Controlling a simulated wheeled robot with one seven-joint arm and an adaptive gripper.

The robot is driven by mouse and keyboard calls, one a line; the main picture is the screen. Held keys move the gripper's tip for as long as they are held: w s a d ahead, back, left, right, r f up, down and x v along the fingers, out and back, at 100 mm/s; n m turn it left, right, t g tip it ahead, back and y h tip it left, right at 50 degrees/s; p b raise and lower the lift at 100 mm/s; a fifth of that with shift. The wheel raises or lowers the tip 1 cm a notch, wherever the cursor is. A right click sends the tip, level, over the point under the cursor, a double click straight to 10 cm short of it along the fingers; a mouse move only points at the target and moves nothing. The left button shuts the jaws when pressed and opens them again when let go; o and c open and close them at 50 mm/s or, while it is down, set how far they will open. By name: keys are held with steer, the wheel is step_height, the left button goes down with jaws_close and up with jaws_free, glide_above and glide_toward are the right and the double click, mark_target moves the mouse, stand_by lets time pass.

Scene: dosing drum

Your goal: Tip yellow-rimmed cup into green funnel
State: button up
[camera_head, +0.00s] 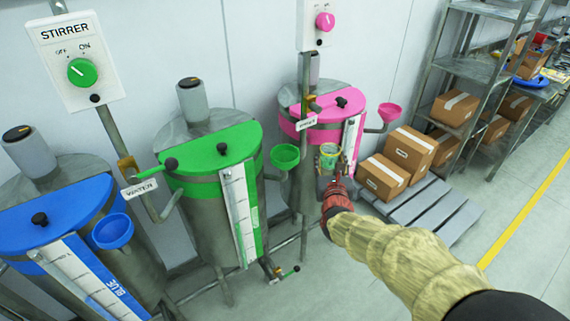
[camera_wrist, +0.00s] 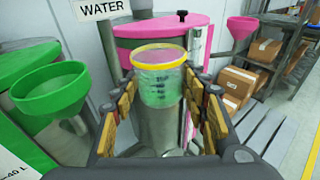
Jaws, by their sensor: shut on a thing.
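My gripper (camera_head: 330,178) is shut on the yellow-rimmed cup (camera_head: 329,160), with one finger on each side of it. The cup also shows in the wrist view (camera_wrist: 160,80). It is see-through, looks upright and has a greenish body; its contents cannot be made out clearly. The green funnel (camera_head: 285,155) is on a side pipe of the green-lidded drum, to the left of the cup. In the wrist view the funnel (camera_wrist: 50,97) is at the left, apart from the cup.
The green-lidded drum (camera_head: 213,150) stands between a blue-lidded drum (camera_head: 50,215) and a pink-lidded drum (camera_head: 328,112). A pink funnel (camera_head: 390,113) is beyond the cup. Boxes (camera_head: 384,177) on a pallet (camera_head: 440,213) and shelves (camera_head: 470,70) stand to the right.

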steer(key=y+b, duration=0.1)
steer(key=b, duration=0.2)
steer(key=shift+w+a+f+n, duration=0.1)
steer(key=shift+w+a+n, duration=0.2)
steer(key=shift+a, duration=0.1)
steer(key=shift+a+b, duration=0.15)
steer(key=shift+b, duration=0.65)
steer(key=shift+r+y, duration=0.2)
steer(key=shift+y, duration=0.2)
steer(key=shift+a+r+n+h, duration=0.3)
steer(key=shift+a+n, duration=0.4)
steer(key=shift+n, duration=0.4)
steer(key=a+r+n+h+p, duration=0.1)
steer(key=a+r+n+p, duration=0.3)
steer(key=r+n, duration=0.2)
steer(key=shift+s+r+n+t, duration=0.15)
steer(key=shift+r+n+t, duration=0.15)
steer(key=shift+r+n, duration=0.1)
steer(key=shift+a+f+n+p, duration=0.1)
steer(key=shift+f+n+p, duration=0.1)
steer(key=shift+n+p, duration=0.3)
steer(key=shift+r+n+h+p, duration=0.45)
steer(key=shift+n+p, duration=0.45)
steer(key=shift+p, duration=0.2)
